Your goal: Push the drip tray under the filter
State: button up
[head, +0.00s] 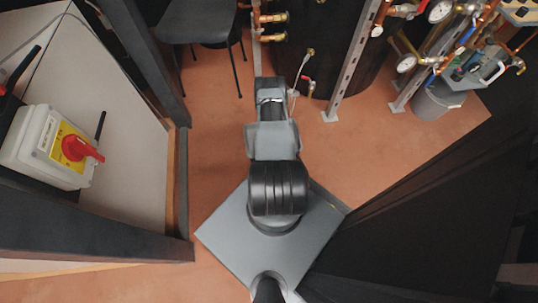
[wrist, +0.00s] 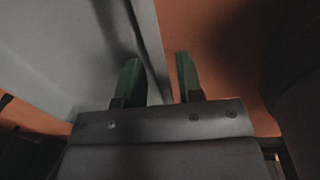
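My gripper (wrist: 158,70) shows in the wrist view as two green fingers standing apart, with nothing between them. Behind the fingers are a large grey surface and orange floor. In the head view my arm reaches forward, and its own links hide the fingers. I cannot pick out the drip tray or the filter with certainty in either view. A grey tub (head: 437,101) stands on the floor below the pipework at the upper right of the head view, well away from my arm. A light grey tray-like piece (head: 480,78) shows just above it.
A dark chair (head: 198,22) stands ahead on the left. A dark cylindrical tank (head: 335,60) and a metal post (head: 352,60) stand ahead. A board with a red switch (head: 82,148) is at left, a dark panel (head: 430,210) at right. Floor (head: 385,140) between is clear.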

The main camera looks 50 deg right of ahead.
jog(key=shift+f, duration=0.15)
jog(key=shift+c, duration=0.2)
grip_shut()
dwell(0.3)
